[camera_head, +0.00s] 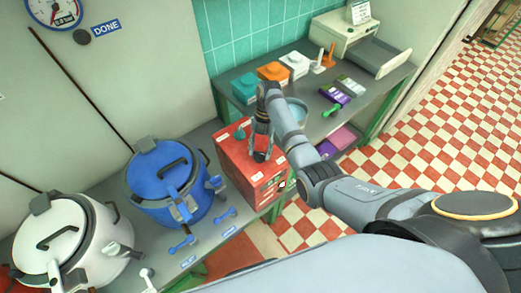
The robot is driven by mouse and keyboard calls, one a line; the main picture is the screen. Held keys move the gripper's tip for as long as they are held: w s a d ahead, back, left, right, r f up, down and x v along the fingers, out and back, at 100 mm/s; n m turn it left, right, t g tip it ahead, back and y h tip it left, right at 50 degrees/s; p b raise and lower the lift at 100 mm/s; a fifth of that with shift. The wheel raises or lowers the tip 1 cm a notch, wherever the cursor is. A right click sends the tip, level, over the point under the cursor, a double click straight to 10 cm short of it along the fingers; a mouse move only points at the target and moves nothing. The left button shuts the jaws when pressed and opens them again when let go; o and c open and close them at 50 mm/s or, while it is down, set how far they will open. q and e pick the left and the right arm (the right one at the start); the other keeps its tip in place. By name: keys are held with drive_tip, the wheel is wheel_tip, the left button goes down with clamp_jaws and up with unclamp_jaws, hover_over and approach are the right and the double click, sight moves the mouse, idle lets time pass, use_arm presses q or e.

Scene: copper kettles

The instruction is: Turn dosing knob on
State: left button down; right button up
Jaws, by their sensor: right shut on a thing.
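The red dosing box (228,159) stands on the grey bench, right of the blue kettle. A small teal piece (240,133) sits on its top near the back. My right gripper (262,156) reaches down over the box's top from the right, with its fingertips at the top surface near the right side. It is shut on what seems to be the dosing knob, which the fingers hide almost wholly, so its turn position cannot be told. My left gripper is not in view.
A blue kettle (160,187) and a white kettle (60,250) stand on the left. Blue levers (182,245) lie along the bench's front. Teal, orange and white canisters (274,71) stand behind my right arm, with a printer-like machine (342,32) farther right.

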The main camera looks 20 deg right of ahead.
drive_tip(key=shift+w+n+h, duration=0.1)
drive_tip(key=shift+n+h, duration=0.3)
drive_tip(key=shift+n, duration=0.6)
drive_tip(key=o, duration=1.2)
drive_tip(key=shift+c, duration=0.2)
